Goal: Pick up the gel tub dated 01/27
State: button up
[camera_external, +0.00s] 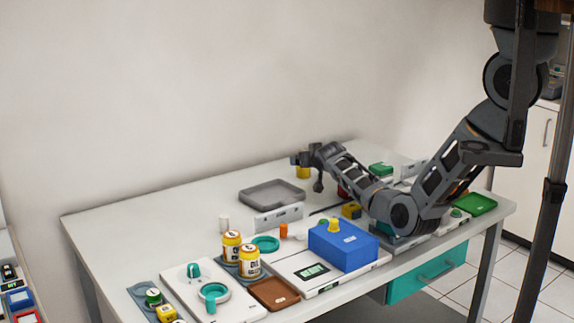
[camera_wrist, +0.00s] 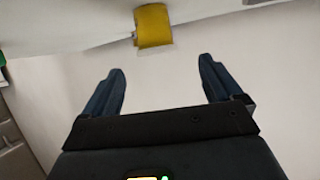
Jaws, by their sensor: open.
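My gripper (camera_external: 306,165) is over the back of the table in the external view. In the wrist view its two fingers (camera_wrist: 162,68) are spread, with nothing between them. A yellow thing (camera_wrist: 153,26) lies beyond the fingertips there, with a pale edge; no date shows on it. A yellow thing (camera_external: 303,173) also shows just below my gripper in the external view, partly hidden by it. Two yellow tubs with white labels, one (camera_external: 232,248) behind the other (camera_external: 249,264), stand at the front left. Their dates are too small to read.
A grey tray (camera_external: 272,205) lies left of my gripper. A blue box (camera_external: 342,260), a brown tray (camera_external: 273,304) and a teal ring (camera_external: 265,242) are nearer the front. A green tray (camera_external: 478,204) is at the right. The table's back left (camera_external: 160,218) is clear.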

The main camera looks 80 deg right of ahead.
jog(key=shift+b+x, duration=0.8)
jog(key=shift+x, duration=0.45)
jog(key=d+f+b, duration=0.2)
jog(key=shift+w+d+b, duration=0.3)
jog(key=shift+w, duration=0.05)
jog(key=shift+w+d+f+b, duration=0.1)
jog(key=shift+w+d+b, duration=0.25)
jog(key=shift+d+b, duration=0.25)
jog(key=c, duration=1.1)
jog(key=shift+c, duration=0.2)
